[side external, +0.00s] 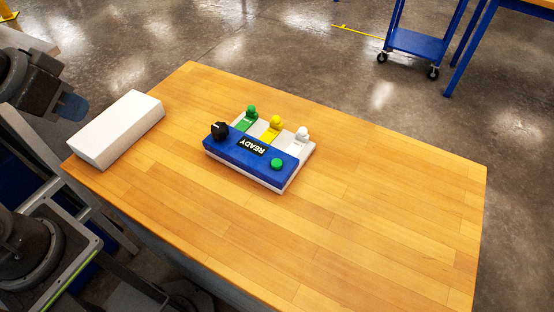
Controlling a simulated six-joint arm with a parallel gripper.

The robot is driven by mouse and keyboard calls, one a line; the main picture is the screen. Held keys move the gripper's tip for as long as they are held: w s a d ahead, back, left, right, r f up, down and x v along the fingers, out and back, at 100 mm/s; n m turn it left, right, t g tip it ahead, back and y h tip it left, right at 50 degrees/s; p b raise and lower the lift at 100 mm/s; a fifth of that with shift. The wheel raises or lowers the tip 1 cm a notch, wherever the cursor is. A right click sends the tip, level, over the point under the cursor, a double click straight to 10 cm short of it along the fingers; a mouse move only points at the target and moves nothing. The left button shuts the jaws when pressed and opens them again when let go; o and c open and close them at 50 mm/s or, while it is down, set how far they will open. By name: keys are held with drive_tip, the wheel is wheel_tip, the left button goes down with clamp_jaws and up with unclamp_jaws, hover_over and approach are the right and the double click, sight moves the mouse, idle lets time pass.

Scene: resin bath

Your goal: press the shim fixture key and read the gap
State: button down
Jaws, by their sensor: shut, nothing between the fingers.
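The shim fixture (243,156) sits on the wooden table, left of its middle. It has a pale base and a blue front panel. A small dark display (252,145) on the panel reads "READY", upside down in this view. A round green key (277,164) is on the panel's right part, and a black knob (219,130) is at its left end. Behind the panel stand three knobbed pieces: green (251,112), yellow (275,122) and white (301,134). Nothing touches the fixture. My gripper is not visible; only parts of my arm show at the left edge.
A white block (116,128) lies at the table's left end, near my arm. The wooden table (390,220) is bare to the right of and in front of the fixture. A blue cart (415,42) stands on the floor beyond.

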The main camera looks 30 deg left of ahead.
idle(0.9)
drive_tip(key=n+t+h, duration=0.3)
drive_tip(key=n+h, duration=0.1)
drive_tip(key=n, duration=1.8)
hover_over(277, 164)
wheel_tip(277, 164, down, 11)
drive_tip(key=shift+f, duration=4.4)
